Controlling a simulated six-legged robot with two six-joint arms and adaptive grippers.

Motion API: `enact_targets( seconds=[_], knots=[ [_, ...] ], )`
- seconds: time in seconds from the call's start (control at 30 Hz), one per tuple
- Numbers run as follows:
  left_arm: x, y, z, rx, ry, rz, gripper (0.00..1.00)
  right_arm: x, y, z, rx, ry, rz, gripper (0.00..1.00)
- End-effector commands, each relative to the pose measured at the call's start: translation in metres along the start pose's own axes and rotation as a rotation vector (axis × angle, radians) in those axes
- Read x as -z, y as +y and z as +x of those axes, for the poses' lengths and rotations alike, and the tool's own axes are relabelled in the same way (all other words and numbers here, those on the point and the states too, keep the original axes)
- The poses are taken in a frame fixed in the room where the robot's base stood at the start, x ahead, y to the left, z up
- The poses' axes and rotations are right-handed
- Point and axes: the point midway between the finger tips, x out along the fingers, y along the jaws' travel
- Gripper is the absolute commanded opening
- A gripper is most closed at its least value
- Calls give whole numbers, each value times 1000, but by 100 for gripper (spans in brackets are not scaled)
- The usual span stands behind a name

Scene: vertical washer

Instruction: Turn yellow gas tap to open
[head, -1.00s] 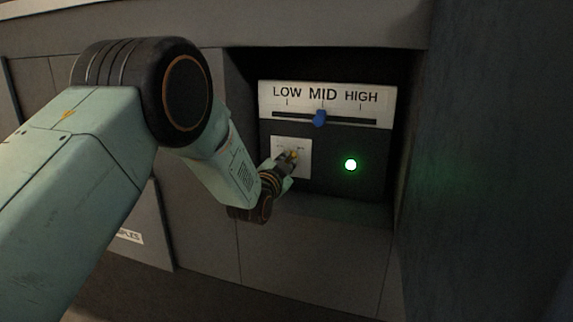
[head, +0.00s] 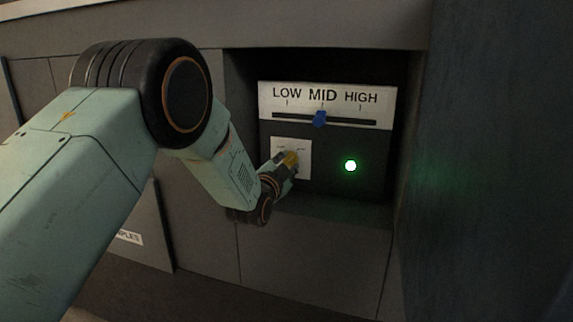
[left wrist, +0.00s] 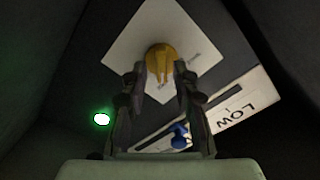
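The yellow gas tap (head: 290,158) sits on a white square plate (head: 305,148) in the recessed dark panel. In the left wrist view the tap (left wrist: 161,60) is at upper centre on its tilted plate (left wrist: 128,42), which has faint, unreadable lettering. My left gripper (head: 286,165) is at the tap. In the left wrist view the two fingers (left wrist: 162,85) are apart, one on each side of the tap's lower part. Gaps show between the fingers and the tap, so the gripper looks open. My right gripper is not in view.
Above the tap is a LOW/MID/HIGH scale (head: 325,96) with a blue slider (head: 320,118) at MID. A lit green lamp (head: 350,165) is right of the tap. A dark wall (head: 480,160) stands on the right, and the recess's lower ledge (head: 340,207) runs below.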

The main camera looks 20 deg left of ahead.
Motion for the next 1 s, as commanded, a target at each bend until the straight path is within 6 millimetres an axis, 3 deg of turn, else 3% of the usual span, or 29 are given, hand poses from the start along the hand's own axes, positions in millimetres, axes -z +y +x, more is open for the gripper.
enact_targets(
  seconds=[0.33,0.47,1.0],
  knots=[
    [2,-2,0,4,4,-1,34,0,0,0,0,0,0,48],
    [2,-2,-9,4,4,-1,34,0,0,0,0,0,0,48],
    [1,-1,-91,3,2,-1,34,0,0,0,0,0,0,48]
  ],
)
